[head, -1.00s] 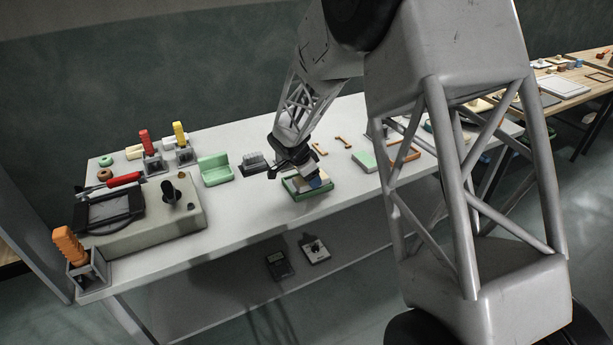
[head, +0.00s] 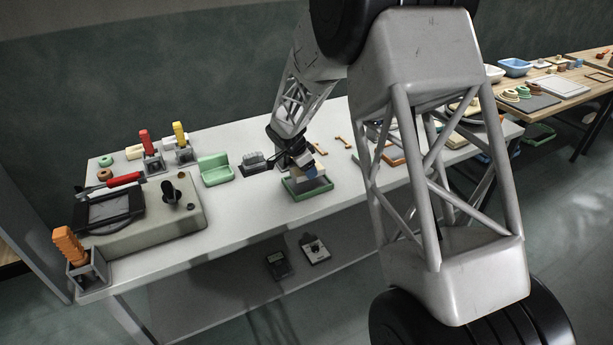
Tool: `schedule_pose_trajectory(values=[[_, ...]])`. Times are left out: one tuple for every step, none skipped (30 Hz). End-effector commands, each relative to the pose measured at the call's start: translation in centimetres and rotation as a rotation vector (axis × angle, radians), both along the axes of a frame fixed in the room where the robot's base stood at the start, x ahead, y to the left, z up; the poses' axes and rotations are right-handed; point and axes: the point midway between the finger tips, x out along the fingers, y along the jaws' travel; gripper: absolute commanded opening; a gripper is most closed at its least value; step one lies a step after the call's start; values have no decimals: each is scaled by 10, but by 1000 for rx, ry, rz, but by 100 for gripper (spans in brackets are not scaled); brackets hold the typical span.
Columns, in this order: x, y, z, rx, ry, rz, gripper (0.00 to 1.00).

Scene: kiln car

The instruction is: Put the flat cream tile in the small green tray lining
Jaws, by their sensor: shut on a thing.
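My gripper (head: 305,168) is over the small green tray (head: 299,198) near the middle of the table. It is shut on a small cream piece, which looks like the flat cream tile (head: 300,175). The tile appears to be above the tray, and the tray's grey inside shows below it.
A light green stepped block (head: 216,170) and a dark rack (head: 256,164) stand left of the tray. Farther left are tool holders and a beige fixture (head: 190,212). The table front by the tray is clear. My arm hides much of the right side.

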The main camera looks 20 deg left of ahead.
Motion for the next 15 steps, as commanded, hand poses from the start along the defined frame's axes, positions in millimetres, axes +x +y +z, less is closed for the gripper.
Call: schedule_pose_trajectory(values=[[0,0,-2,-1,1,0,27],[0,0,-4,-1,1,1,27],[0,0,-7,-1,1,1,27],[0,0,-10,-2,2,0,27],[0,0,-13,-2,2,0,27],[0,0,-17,-1,2,0,27],[0,0,-20,0,2,1,27],[0,0,-22,0,1,0,27],[0,0,-25,1,1,0,27],[0,0,-28,0,0,0,27],[0,0,-30,0,0,0,27],[0,0,-32,-1,1,0,27],[0,0,-33,-1,1,0,27],[0,0,-34,0,0,0,27],[0,0,-34,0,0,0,27]])
